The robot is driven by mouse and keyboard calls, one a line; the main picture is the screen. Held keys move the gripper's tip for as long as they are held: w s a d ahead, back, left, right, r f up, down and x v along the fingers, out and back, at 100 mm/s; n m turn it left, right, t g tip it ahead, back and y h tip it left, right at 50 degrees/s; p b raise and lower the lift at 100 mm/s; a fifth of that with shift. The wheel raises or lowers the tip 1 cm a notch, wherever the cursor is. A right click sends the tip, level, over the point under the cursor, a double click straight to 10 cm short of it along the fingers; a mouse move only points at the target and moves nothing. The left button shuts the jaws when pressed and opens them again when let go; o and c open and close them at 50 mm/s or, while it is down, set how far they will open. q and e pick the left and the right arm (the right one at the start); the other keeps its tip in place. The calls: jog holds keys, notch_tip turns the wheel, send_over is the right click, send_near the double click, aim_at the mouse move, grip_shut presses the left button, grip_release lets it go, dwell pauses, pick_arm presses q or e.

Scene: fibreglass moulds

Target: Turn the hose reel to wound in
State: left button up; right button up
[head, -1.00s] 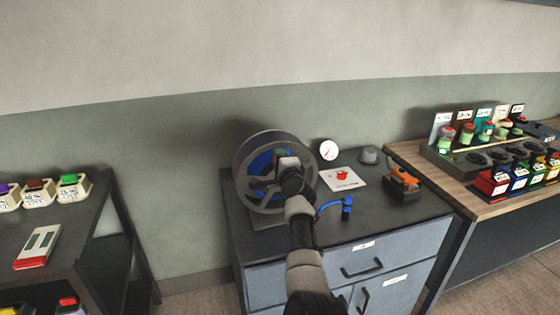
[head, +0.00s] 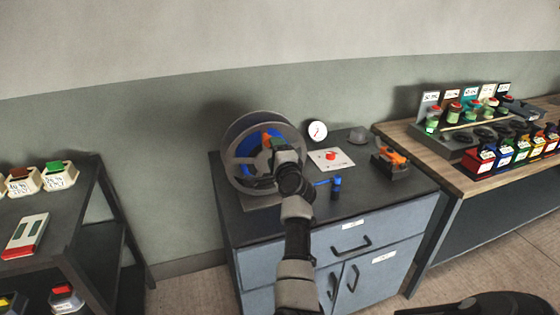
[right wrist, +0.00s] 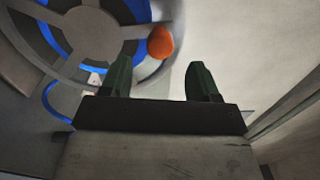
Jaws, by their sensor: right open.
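The hose reel (head: 232,160) stands upright on the grey cabinet, a grey spoked wheel with blue hose inside. An orange knob (head: 267,140) shows on the reel's face, partly behind my right gripper (head: 283,150). The right wrist view shows the reel (right wrist: 85,35) at upper left and the orange knob (right wrist: 160,42) just beyond the fingertips, level with the gap between them. My right gripper (right wrist: 160,75) is open and empty; contact with the knob cannot be seen. The blue hose end with its nozzle (head: 336,187) lies right of the reel. My left gripper is out of view.
A dark shelf stands left; a wooden bench (head: 470,180) with bottles stands right.

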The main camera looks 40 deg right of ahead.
jog(key=shift+v, duration=2.1)
